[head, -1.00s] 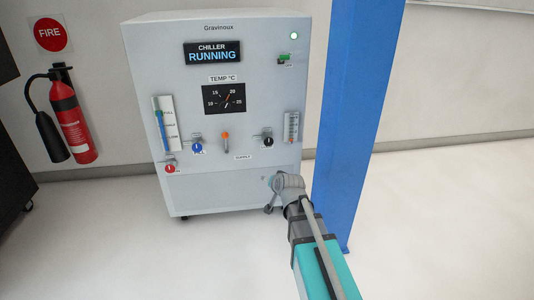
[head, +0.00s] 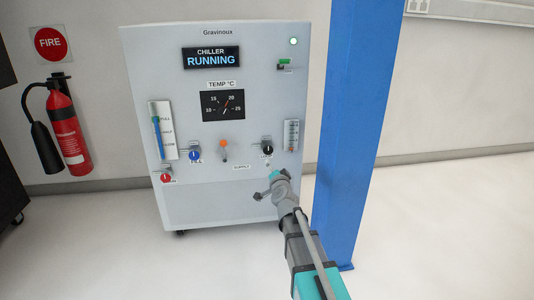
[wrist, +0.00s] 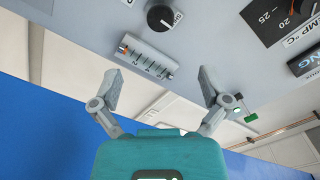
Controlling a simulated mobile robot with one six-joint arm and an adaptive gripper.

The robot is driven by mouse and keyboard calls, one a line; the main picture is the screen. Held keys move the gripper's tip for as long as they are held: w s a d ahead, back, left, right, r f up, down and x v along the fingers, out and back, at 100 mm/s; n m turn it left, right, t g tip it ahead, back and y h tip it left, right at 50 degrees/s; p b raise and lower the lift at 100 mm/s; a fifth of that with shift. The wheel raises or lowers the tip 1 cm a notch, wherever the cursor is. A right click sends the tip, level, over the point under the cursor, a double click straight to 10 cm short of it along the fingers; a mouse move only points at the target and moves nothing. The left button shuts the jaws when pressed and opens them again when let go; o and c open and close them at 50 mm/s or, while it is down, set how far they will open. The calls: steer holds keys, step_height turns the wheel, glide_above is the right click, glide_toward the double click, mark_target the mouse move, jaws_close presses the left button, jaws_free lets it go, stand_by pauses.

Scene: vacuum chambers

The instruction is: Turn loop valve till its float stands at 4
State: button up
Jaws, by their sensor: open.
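The loop valve is a black round knob (head: 267,144) on the right of the chiller's front, with a small label under it that is partly covered.
The chiller (head: 215,205) also bears a blue knob (head: 194,154), a red knob (head: 165,177), an orange-topped lever (head: 223,147) and a temperature dial (head: 222,105). A blue column (head: 350,130) stands close right of my arm. A fire extinguisher (head: 67,130) hangs at left. The floor in front is clear.

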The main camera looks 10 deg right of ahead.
mark_target(268, 151)
steer(key=shift+w, duration=0.15)
steer(key=w, duration=1.3)
steer(key=shift+w, duration=0.25)
